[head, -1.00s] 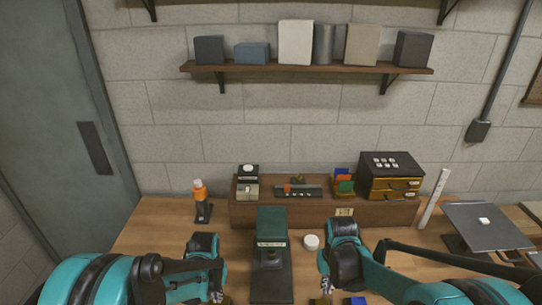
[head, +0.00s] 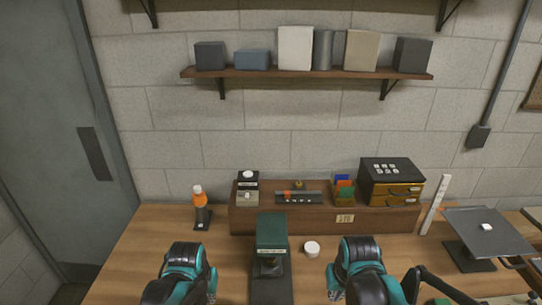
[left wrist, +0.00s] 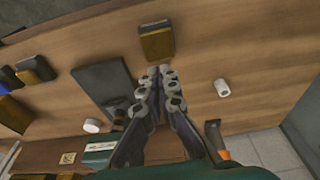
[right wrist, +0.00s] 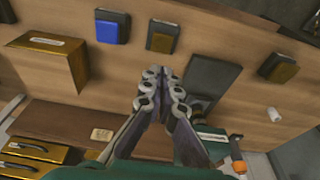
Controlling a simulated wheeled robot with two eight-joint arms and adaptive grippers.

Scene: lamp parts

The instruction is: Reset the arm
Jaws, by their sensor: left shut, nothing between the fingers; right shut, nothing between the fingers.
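My left gripper (left wrist: 165,78) is shut and empty in the left wrist view, above the table. My right gripper (right wrist: 163,80) is shut and empty in the right wrist view, also above the table. In the head view, both wrists hang at the lower edge, either side of the green-topped press-like stand (head: 271,232); the fingertips are mostly hidden there. A dark block with a brass-coloured face (left wrist: 156,40) lies beyond the left fingertips. A blue-faced block (right wrist: 112,27) and a second brass-faced block (right wrist: 162,38) lie beyond the right fingertips.
A small white round piece (head: 312,249) lies right of the stand. A wooden riser (head: 330,219) with boxes and cards stands along the wall. An orange-capped bottle (head: 198,194) is at left, and a tilted dark panel (head: 485,232) at right. A white cylinder (left wrist: 221,88) lies on bare table.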

